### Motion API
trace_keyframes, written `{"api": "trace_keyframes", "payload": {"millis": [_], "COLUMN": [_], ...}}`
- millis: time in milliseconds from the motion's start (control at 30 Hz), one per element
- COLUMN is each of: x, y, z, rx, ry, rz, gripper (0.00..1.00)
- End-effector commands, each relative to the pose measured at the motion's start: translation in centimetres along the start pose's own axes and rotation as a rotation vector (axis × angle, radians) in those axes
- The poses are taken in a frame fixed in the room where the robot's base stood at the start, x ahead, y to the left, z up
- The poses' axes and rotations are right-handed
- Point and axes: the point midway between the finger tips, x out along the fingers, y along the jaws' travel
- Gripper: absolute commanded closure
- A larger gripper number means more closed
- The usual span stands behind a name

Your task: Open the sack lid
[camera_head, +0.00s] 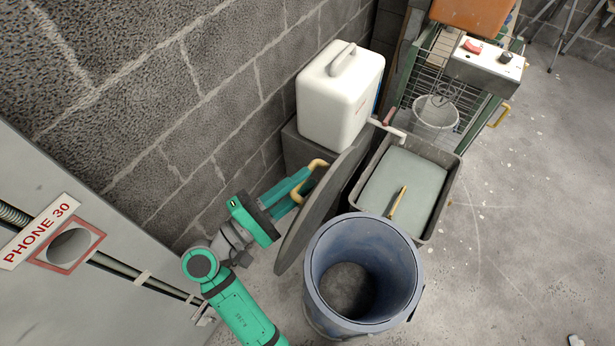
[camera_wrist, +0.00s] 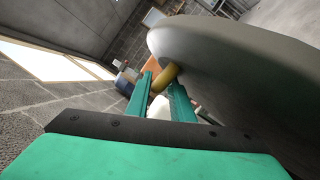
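The sack lid (camera_head: 318,212) is a dark grey round disc standing steeply tilted at the left rim of a blue round bin (camera_head: 413,262). The bin's mouth is uncovered and its inside shows. A yellow handle (camera_head: 318,163) sticks out from the lid's wall-facing side; it also shows in the wrist view (camera_wrist: 165,76). My gripper (camera_head: 302,184) is on the left of the lid, its teal fingers closed around the handle. In the wrist view my gripper (camera_wrist: 162,85) has the handle between its fingertips, and the lid's pale underside or face (camera_wrist: 235,65) fills the upper right.
A white canister (camera_head: 340,95) stands on a dark block behind the lid. A grey tub (camera_head: 440,205) with a pale cover and yellow handle stands right of it. A block wall (camera_head: 130,110) runs close on the left, with a PHONE 30 panel (camera_head: 40,230).

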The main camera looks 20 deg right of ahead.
Motion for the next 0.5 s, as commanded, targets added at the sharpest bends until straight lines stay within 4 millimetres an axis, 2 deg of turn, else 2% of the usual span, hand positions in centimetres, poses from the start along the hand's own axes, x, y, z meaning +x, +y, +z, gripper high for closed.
{"api": "trace_keyframes", "payload": {"millis": [300, 500], "x": [-6.0, -8.2], "y": [-0.1, -0.1], "z": [-0.1, -0.1], "rx": [-0.002, -0.003], "ry": [0.005, 0.004], "rz": [-0.001, -0.002], "gripper": [0.80, 0.80]}}
